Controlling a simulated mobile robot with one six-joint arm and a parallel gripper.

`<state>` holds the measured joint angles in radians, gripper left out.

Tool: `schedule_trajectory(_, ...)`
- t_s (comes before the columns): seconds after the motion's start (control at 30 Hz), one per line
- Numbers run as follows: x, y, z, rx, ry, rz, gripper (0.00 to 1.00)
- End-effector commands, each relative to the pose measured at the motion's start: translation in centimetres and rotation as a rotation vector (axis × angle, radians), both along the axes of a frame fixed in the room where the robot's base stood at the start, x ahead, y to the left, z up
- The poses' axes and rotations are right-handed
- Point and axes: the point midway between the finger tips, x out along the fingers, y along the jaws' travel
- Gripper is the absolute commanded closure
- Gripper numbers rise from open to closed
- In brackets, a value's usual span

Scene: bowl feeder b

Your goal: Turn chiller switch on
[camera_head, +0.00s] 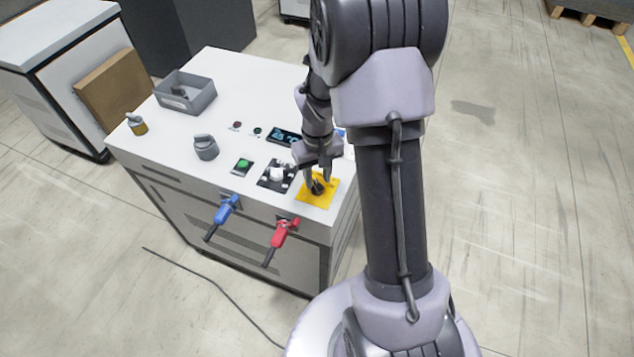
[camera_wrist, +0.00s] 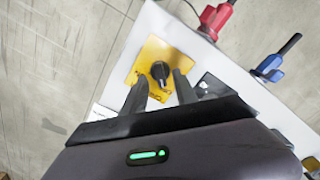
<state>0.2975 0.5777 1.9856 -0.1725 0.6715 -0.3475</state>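A black rotary switch (camera_head: 318,189) sits on a yellow plate (camera_head: 329,200) at the front right corner of the white cabinet top. My gripper (camera_head: 318,180) is over it, pointing down. In the wrist view the same black switch (camera_wrist: 160,71) shows on its yellow plate (camera_wrist: 150,53), between and just beyond my open fingertips (camera_wrist: 161,77). Whether a finger touches it I cannot tell. No label naming the chiller is readable. A white knob on a black plate (camera_head: 267,185) is just left of my gripper.
The cabinet top (camera_head: 222,75) also holds a green button (camera_head: 243,164), a small display (camera_head: 284,135), a grey knob (camera_head: 206,147) and a grey bin (camera_head: 185,92). Blue (camera_head: 225,210) and red (camera_head: 284,233) valve handles stick out from the front. Open floor lies to the right.

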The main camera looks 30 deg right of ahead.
Motion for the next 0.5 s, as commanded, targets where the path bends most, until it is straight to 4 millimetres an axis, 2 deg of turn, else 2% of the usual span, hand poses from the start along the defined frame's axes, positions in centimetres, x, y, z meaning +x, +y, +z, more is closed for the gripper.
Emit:
schedule_trajectory(0.13,-0.03,0.00,-1.40,0.000,0.001,0.000,0.65)
schedule_trajectory(0.43,-0.01,0.00,-1.62,0.000,0.000,0.000,0.65)
schedule_trajectory(0.47,-0.01,0.00,-1.62,0.000,0.000,0.000,0.67)
schedule_trajectory(0.5,-0.01,0.00,-1.61,0.000,0.000,0.000,0.75)
